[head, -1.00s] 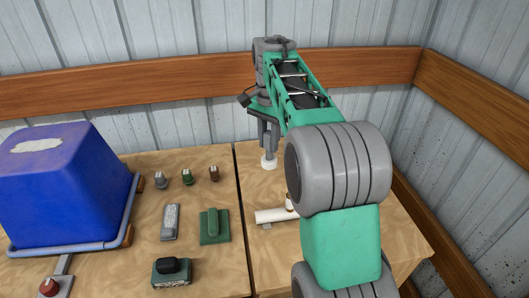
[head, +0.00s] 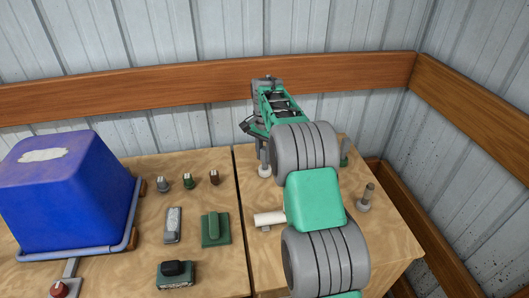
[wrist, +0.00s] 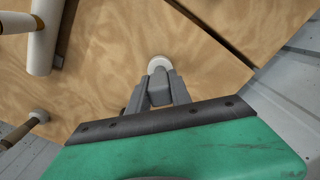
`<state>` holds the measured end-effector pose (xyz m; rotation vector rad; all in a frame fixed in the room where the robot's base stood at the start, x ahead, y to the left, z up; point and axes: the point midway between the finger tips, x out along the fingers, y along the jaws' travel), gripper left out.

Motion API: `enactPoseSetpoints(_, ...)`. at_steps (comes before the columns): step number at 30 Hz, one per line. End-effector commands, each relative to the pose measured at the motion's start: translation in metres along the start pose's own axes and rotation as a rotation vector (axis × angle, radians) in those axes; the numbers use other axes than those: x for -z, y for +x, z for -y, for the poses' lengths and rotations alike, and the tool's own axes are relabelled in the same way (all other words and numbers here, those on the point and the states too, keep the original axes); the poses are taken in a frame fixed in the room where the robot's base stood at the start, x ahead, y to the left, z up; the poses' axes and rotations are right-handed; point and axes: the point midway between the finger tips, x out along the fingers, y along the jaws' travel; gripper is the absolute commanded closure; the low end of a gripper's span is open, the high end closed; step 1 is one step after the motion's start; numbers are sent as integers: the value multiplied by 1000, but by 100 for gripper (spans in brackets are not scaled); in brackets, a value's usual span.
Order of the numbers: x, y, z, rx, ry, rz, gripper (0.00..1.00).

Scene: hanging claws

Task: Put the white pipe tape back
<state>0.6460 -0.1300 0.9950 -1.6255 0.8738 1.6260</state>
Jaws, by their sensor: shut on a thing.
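The white pipe tape (wrist: 159,64) is a small white round piece at the fingertips of my gripper (wrist: 160,76) in the wrist view. My gripper is shut on it. In the head view the tape (head: 264,171) shows below the grey fingers of my gripper (head: 264,158), over the right-hand wooden table (head: 248,190), near its left seam. I cannot tell whether the tape touches the table. My arm hides part of the table behind and right of it.
A white cylinder (head: 270,219) lies nearer me, partly behind my arm. An upright brown post (head: 368,194) stands on the right. The left table holds a blue bin (head: 65,190), several small knobs, a green block (head: 215,229) and a grey switch (head: 173,225). A wooden rail (head: 200,85) crosses the wall.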

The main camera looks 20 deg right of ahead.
Motion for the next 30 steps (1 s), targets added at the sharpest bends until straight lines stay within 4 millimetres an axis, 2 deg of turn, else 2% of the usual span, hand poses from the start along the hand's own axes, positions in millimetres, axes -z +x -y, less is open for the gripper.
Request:
enactPoseSetpoints(8,0,4,0,1,0,-1,100)
enactPoseSetpoints(9,0,2,0,1,0,-1,72)
enactPoseSetpoints(16,0,2,0,1,0,-1,53)
enactPoseSetpoints(26,0,-4,1,2,0,-3,53)
enactPoseSetpoints(30,1,-31,1,5,0,-6,53)
